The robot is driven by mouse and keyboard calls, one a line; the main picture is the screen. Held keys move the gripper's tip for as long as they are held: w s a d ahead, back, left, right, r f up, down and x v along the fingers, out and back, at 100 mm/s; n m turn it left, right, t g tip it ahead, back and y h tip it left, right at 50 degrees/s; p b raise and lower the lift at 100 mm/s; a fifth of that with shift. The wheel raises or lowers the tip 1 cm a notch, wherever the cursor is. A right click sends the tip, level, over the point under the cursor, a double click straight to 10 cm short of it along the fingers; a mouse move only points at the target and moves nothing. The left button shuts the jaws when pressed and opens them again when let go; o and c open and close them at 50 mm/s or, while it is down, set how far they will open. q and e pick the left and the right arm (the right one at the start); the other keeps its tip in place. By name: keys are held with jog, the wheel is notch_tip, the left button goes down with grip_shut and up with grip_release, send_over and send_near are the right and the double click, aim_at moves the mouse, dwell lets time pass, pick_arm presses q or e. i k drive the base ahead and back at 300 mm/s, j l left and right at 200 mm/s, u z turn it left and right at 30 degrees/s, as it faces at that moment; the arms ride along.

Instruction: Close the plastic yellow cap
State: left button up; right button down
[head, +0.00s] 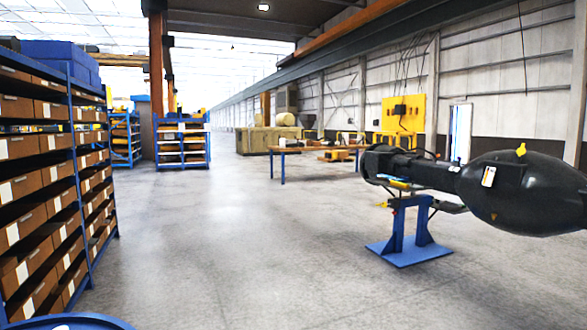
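A large dark machine part (525,205) with a bulbous end lies level at the right, some way off. A small yellow piece (521,150) sits on top of its bulbous end; it may be the plastic yellow cap. It is too small to tell whether it is open or closed. A white label (489,176) is on the part's near side. Neither of my grippers shows in the head view.
A blue stand (410,250) is below the dark part. A shelf rack with brown boxes (55,175) lines the left. A blue rounded edge (65,322) is at the bottom left. A wooden table (310,150) stands farther back. The middle floor (240,240) is clear.

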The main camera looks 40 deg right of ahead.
aim_at(521, 152)
jog(key=l+z, duration=0.1)
jog(key=z, duration=0.3)
jog(key=i+l+z, duration=0.2)
jog(key=l+z, duration=0.25)
jog(key=i+l+z, duration=0.25)
jog(key=l+z, duration=0.25)
jog(key=i+l+z, duration=0.7)
jog(key=z, duration=0.25)
jog(key=i+l+z, duration=0.2)
jog(key=i+z, duration=0.25)
jog(key=i+l, duration=0.1)
jog(key=i, duration=2.2)
jog(key=z, duration=0.45)
jog(key=j+z, duration=0.15)
jog(key=z, duration=0.8)
jog(key=j+z, duration=0.15)
jog(key=z, duration=0.3)
